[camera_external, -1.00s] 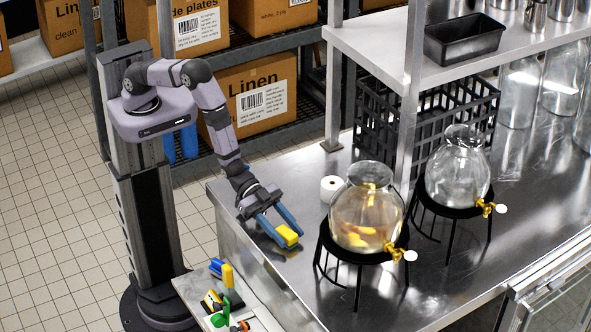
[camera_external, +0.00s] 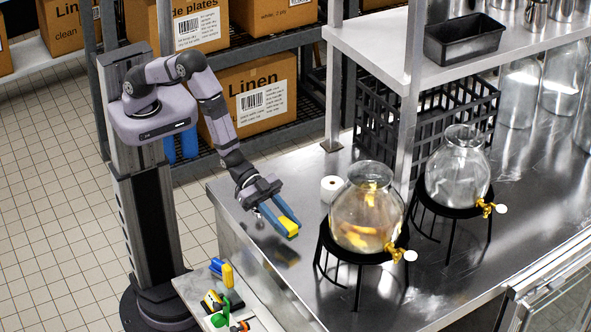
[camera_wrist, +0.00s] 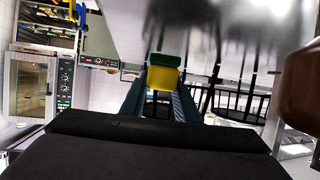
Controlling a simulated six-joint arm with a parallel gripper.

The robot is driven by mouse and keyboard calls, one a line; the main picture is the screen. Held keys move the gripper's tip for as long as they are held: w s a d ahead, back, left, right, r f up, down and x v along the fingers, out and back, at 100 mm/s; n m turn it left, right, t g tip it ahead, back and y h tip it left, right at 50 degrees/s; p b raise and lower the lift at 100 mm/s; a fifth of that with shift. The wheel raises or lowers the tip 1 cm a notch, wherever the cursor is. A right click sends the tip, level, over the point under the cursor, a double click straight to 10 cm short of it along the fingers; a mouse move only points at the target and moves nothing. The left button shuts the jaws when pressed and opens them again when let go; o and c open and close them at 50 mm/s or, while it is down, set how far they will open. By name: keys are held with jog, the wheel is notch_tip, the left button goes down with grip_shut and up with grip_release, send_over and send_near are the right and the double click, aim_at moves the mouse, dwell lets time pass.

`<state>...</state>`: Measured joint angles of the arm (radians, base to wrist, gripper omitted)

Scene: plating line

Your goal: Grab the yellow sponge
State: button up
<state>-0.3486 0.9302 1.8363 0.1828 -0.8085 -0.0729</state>
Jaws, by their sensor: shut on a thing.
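The yellow sponge (camera_external: 286,229), with a green layer along one side, is between the blue fingers of my gripper (camera_external: 281,224). My gripper is shut on it and holds it above the steel counter (camera_external: 320,310), to the left of the nearer glass jar. In the wrist view the sponge (camera_wrist: 163,78) sits between the far ends of the two blue fingers (camera_wrist: 160,90). The fingers partly hide its sides.
A glass jar (camera_external: 366,215) with yellow pieces inside stands on a black stand just right of my gripper. A white roll (camera_external: 331,188) stands behind it. A second jar (camera_external: 457,180) is farther right. Small coloured items lie on a lower surface (camera_external: 190,290) at front left.

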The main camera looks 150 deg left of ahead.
aim_at(286, 223)
jog(key=shift+r+b, duration=0.9)
jog(key=shift+r, duration=2.35)
